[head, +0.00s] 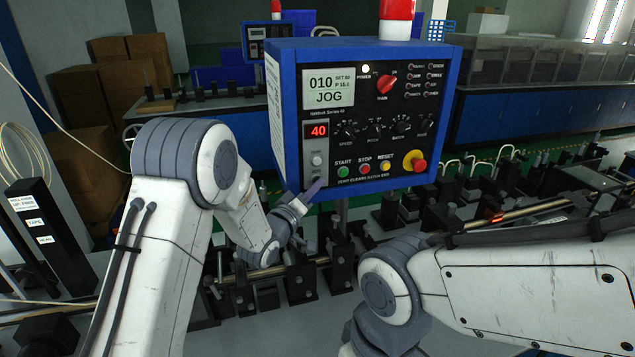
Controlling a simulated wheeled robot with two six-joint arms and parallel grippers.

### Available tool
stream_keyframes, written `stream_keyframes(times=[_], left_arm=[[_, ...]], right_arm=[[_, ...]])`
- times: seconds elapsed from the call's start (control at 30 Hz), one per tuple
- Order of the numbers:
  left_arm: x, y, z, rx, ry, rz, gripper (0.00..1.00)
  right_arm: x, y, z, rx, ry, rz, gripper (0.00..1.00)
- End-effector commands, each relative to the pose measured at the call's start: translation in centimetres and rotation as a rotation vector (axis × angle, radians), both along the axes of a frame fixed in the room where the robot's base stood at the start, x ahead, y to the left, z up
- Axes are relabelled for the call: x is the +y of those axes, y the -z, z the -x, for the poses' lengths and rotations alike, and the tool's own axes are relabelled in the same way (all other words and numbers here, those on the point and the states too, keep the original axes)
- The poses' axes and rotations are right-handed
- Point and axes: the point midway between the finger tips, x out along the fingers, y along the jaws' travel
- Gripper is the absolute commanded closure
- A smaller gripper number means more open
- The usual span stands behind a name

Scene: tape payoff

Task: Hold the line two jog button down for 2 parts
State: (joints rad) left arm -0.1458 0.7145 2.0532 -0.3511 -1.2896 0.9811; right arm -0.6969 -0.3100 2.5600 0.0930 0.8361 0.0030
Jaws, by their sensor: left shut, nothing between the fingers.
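A blue-framed control box (452,100) with a black front panel stands ahead of me. Its screen (329,88) reads 010 and JOG, and a red display (319,130) below reads 40. A pale round button (316,160) sits under that display, at the panel's lower left. I cannot read its label or any line number. My left gripper (317,186) is shut and empty, its tips at the panel's lower left edge, just below this button. The tips overlap a spot under the button, and I cannot tell whether they touch anything. My right gripper is out of view; only my right arm shows.
Green START (343,171), red STOP (364,169) and yellow RESET (386,167) buttons sit close right of my left gripper. A red-topped emergency stop (419,165) is farther right. Machinery with a metal shaft (520,210) runs below. A similar box (256,33) stands behind.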

Motion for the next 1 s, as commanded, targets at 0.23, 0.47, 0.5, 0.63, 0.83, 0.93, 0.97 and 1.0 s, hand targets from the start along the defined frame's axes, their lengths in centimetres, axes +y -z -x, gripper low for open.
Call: stream_keyframes(times=[0.23,0.47,0.5,0.63,0.83,0.93,0.97,1.0], left_arm=[[-0.4,0.1,1.2,0.001,0.001,0.0,1.0],[-0.5,0.0,1.4,0.0,0.0,0.0,1.0],[-0.5,0.0,1.4,0.0,0.0,0.0,1.0],[-0.5,0.0,1.6,0.0,0.0,0.0,1.0],[-1.1,0.1,3.3,0.0,0.001,0.001,1.0],[-1.5,0.1,4.3,0.0,0.001,0.0,1.0],[-1.5,0.1,4.6,-0.001,0.002,0.0,1.0],[-1.7,0.1,5.0,-0.001,0.002,0.0,1.0]], right_arm=[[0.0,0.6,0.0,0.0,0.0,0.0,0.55],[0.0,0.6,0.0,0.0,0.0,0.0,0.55],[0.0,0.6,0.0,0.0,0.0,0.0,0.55],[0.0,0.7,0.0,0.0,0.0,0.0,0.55],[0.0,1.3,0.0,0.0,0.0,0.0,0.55],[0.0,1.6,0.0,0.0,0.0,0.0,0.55],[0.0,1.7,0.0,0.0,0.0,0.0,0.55],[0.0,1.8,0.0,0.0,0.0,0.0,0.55]])
